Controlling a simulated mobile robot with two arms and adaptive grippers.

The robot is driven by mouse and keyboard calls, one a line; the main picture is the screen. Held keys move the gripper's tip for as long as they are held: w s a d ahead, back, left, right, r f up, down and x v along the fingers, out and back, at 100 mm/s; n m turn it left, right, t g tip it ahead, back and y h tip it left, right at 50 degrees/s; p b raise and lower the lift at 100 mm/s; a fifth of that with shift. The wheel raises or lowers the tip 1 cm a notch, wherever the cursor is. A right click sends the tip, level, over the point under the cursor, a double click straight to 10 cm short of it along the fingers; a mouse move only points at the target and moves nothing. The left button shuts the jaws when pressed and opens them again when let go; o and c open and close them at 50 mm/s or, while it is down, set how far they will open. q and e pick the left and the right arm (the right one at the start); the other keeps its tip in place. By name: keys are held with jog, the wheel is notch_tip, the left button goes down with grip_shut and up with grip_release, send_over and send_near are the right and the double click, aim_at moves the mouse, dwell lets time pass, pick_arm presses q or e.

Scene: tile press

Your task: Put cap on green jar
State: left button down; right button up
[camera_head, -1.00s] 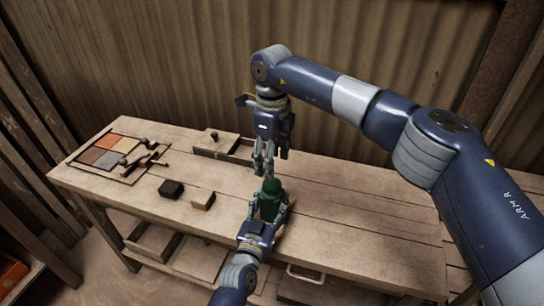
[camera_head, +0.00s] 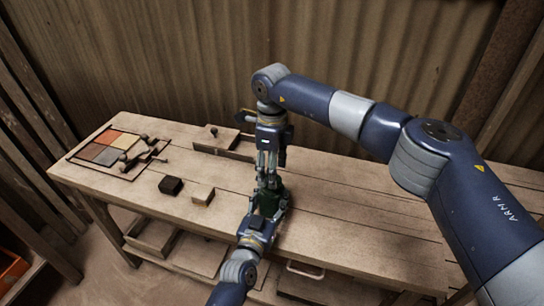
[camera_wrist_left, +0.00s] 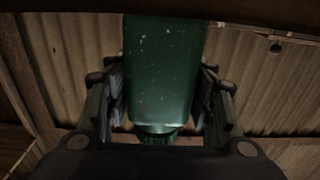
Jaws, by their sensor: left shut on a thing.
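The dark green jar (camera_head: 270,203) stands upright near the front edge of the wooden bench. My left gripper (camera_head: 268,214) comes from the front and is shut on the jar. In the left wrist view the green jar (camera_wrist_left: 160,70) fills the middle between the two fingers, with a narrower green ring (camera_wrist_left: 156,132) at its lower end. My right gripper (camera_head: 267,182) points down right over the jar, with its fingertips at the jar's top. Those fingertips overlap the jar's top, so I cannot tell whether they hold anything. I cannot make out a separate cap.
A black block (camera_head: 171,186) and a tan block (camera_head: 203,195) lie left of the jar. A low wooden box (camera_head: 215,139) stands behind. The bench's right side is clear.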

jog(key=shift+f, duration=1.4)
jog(key=shift+c, duration=0.3)
jog(key=c, duration=1.1)
jog(key=o, duration=1.3)
jog(key=shift+r, duration=0.1)
notch_tip(320, 180, up, 12)
jog(key=shift+f, duration=0.1)
